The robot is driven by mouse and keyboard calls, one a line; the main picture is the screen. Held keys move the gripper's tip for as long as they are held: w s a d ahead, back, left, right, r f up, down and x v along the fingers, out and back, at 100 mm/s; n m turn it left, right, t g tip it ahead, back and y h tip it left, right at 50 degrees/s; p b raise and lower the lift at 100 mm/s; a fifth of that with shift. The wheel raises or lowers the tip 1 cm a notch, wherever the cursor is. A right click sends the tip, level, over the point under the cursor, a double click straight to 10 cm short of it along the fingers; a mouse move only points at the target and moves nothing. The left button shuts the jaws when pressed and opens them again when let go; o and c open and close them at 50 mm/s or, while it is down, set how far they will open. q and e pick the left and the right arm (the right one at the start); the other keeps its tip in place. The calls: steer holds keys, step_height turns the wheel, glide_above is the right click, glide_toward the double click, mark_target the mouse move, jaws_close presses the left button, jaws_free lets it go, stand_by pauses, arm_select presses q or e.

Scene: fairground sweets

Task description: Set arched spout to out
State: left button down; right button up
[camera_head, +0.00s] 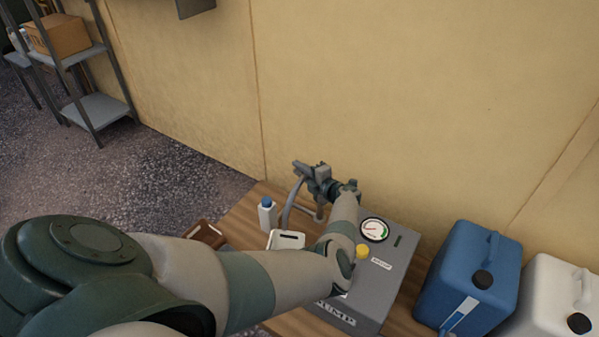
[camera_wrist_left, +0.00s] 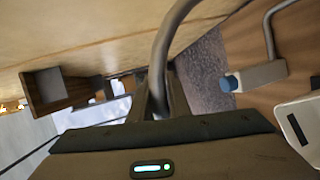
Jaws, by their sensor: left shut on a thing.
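The arched spout (camera_head: 290,201) is a grey curved pipe beside the grey pump box (camera_head: 395,262), at the far end of the wooden table. My left gripper (camera_head: 307,172) is at the top of the arch, reached over the pump box by my arm. In the left wrist view the spout (camera_wrist_left: 163,48) curves down between the two fingers of my left gripper (camera_wrist_left: 160,98), which are shut on it. My forearm hides part of the pump box, and the gripper hides the top of the spout in the head view. My right gripper is not in view.
A blue-capped white bottle (camera_head: 267,213) and a white slotted container (camera_head: 286,240) stand close to the spout. A brown tray (camera_head: 206,235) lies left of them. A blue canister (camera_head: 468,278) and a white canister (camera_head: 552,300) stand right. The tan wall (camera_head: 400,100) is close behind.

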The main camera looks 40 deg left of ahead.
arm_select(q)
steer(key=shift+s, duration=0.1)
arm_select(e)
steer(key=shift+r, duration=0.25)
arm_select(q)
steer(key=shift+f, duration=0.1)
steer(key=c, duration=1.7)
jaws_free()
steer(key=shift+d, duration=0.1)
steer(key=shift+o, duration=0.2)
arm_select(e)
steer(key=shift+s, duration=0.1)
arm_select(q)
steer(key=shift+d, duration=0.1)
